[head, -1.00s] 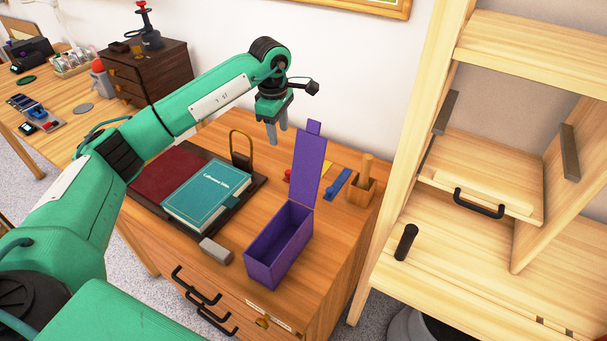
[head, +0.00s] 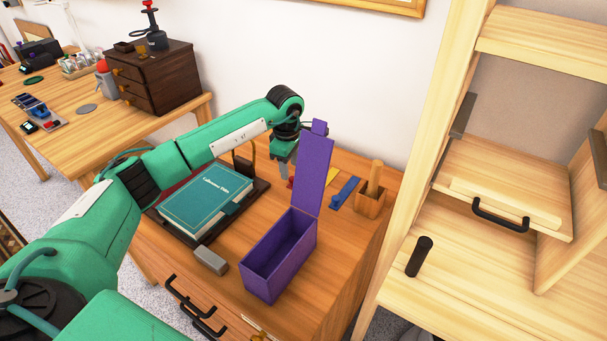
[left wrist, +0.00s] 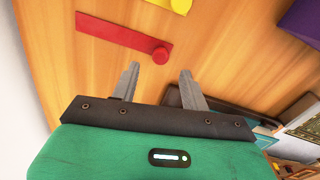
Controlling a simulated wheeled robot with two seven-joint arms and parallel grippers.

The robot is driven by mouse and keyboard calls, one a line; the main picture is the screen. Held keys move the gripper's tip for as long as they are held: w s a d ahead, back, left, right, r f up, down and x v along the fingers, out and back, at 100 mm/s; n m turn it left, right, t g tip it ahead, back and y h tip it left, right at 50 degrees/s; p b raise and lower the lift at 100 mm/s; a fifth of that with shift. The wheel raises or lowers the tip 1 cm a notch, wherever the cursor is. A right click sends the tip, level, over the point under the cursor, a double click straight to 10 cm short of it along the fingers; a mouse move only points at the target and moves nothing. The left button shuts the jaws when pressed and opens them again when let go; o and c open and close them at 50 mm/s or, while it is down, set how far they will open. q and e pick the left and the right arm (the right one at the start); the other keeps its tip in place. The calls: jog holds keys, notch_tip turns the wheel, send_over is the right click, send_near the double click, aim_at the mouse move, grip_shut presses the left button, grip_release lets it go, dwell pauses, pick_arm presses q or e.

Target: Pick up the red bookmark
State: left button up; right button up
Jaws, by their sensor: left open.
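The red bookmark (left wrist: 118,36), a flat strip with a round red knob at one end, lies on the wooden desk in the left wrist view. In the head view only a small red bit (head: 291,183) of it shows, behind the purple box's lid and beside my gripper. My left gripper (left wrist: 160,70) is open and empty, its fingertips close to the knob end, which lies just beyond the gap between them. It also shows in the head view (head: 288,170), pointing down over the back of the desk. My right gripper is not in view.
An open purple box (head: 278,262) with its lid upright (head: 312,175) stands right in front of the gripper. A yellow bookmark (head: 332,178), a blue bookmark (head: 345,192) and a wooden cup (head: 370,203) lie to the right. A teal book (head: 207,200) and a grey block (head: 210,262) are left.

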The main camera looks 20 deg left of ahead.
aim_at(292, 178)
pick_arm(q)
jog(key=f, duration=0.5)
jog(key=shift+w+d+f, duration=0.1)
jog(key=shift+w+d, duration=0.1)
jog(key=shift+d, duration=0.1)
grip_shut()
